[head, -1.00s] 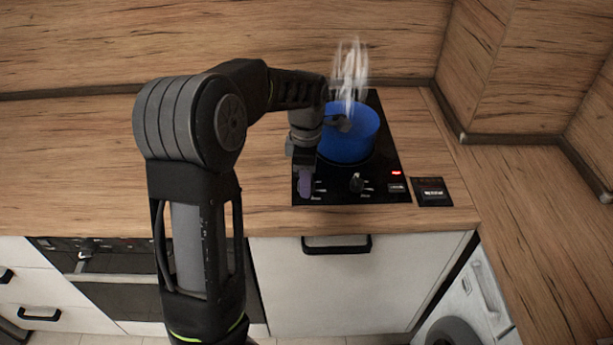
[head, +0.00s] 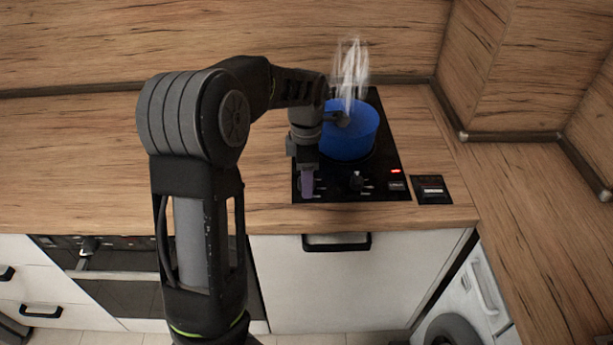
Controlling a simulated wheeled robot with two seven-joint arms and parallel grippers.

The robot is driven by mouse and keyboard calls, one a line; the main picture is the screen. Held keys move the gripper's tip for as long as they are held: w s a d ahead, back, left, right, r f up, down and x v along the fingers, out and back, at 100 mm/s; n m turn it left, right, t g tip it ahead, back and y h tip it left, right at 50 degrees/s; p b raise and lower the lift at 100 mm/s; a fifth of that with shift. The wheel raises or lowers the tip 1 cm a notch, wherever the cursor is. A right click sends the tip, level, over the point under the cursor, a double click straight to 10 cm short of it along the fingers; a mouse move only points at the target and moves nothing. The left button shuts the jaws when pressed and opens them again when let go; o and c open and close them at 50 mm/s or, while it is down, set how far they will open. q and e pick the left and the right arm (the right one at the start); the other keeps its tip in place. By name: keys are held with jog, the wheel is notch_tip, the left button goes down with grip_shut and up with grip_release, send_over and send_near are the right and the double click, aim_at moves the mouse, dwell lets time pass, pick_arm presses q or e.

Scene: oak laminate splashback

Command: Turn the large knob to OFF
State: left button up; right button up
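The black hob (head: 388,150) has its controls along the front edge. A dark knob (head: 356,181) stands at the middle of that edge, uncovered, with small white marks beside it. My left gripper (head: 306,190) points down at the hob's front left corner, with its purple fingers low over the control strip. It covers whatever control is there, so I cannot tell whether it touches or holds a knob. I see no gap between its fingers. Knob sizes and the OFF mark are not readable. My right gripper is not in view.
A blue pot (head: 350,138) with steam rising stands on the hob, close beside my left wrist. A red light (head: 395,171) glows at the hob's right front. A small black panel (head: 432,190) lies to the right. The wooden counter (head: 60,150) is clear on the left.

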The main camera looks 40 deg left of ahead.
pick_arm(q)
jog(key=shift+o, duration=0.2)
jog(key=shift+r, duration=0.1)
notch_tip(320, 180, up, 8)
jog(key=shift+f+b, duration=0.15)
jog(key=shift+b, duration=0.15)
jog(key=shift+f, duration=0.1)
dwell(0.5)
